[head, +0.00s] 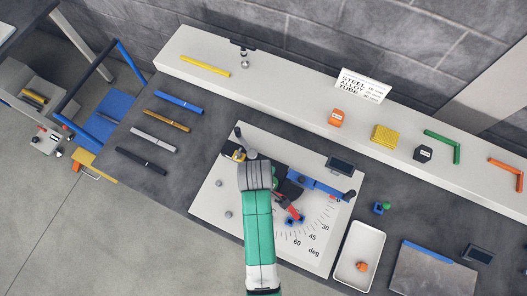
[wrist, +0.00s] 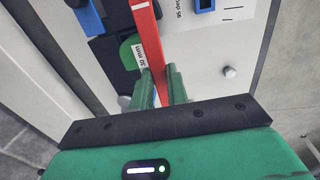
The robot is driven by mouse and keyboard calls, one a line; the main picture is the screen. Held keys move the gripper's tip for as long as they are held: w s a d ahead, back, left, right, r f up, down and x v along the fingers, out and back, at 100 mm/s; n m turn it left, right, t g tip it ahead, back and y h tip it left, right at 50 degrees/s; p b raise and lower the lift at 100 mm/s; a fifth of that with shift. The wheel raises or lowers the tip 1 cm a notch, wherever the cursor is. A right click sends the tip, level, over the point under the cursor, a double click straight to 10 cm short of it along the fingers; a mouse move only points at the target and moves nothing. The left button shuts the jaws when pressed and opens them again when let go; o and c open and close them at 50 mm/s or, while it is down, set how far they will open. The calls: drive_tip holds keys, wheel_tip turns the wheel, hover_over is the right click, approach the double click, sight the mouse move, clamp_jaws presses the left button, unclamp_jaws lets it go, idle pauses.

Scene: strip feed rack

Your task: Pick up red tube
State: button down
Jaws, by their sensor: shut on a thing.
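The red tube (wrist: 147,40) is between the two green fingers of my gripper (wrist: 161,78) in the wrist view. The fingers are shut on it, and it runs up out of the top of the picture. In the head view a short red length of it (head: 288,210) shows over the bending plate, just right of my arm. The arm hides the rest there, and I cannot tell whether the tube touches the plate or its fittings.
The white plate (head: 221,190) has an angle scale, a blue arm (head: 316,185) and blue fittings. Several tubes, including a blue one (head: 179,102), lie on the bench at left. A white tray (head: 345,271) holds an orange piece. A pale shelf (head: 290,92) runs behind.

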drive_tip(key=s+a, duration=0.1)
drive_tip(key=s, duration=0.8)
drive_tip(key=shift+a+r, duration=0.2)
drive_tip(key=shift+r, duration=0.25)
